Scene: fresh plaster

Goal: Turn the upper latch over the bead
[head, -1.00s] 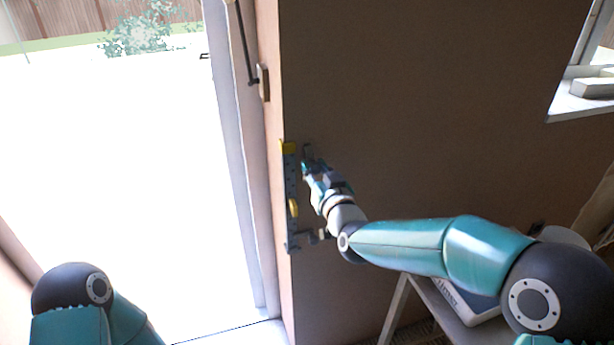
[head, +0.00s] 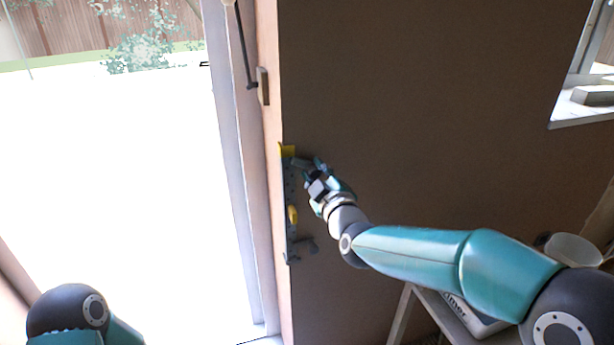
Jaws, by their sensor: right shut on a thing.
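A narrow blue-grey strip (head: 290,222) stands upright along the wall's outer corner, with a yellow piece (head: 287,150) at its top and a yellow knob (head: 293,214) lower down. I cannot make out the bead apart from this strip and corner. My right gripper (head: 305,166) is at the strip's upper end, just right of it, shut on what looks like the upper latch (head: 298,161). The fingers hide most of that latch. A lower dark latch (head: 307,246) sticks out to the right near the strip's bottom. My left gripper is out of view.
The brown plaster wall (head: 430,120) is bare to the right. Left is a bright door opening with a pale frame (head: 236,170) and a dark handle (head: 262,86).

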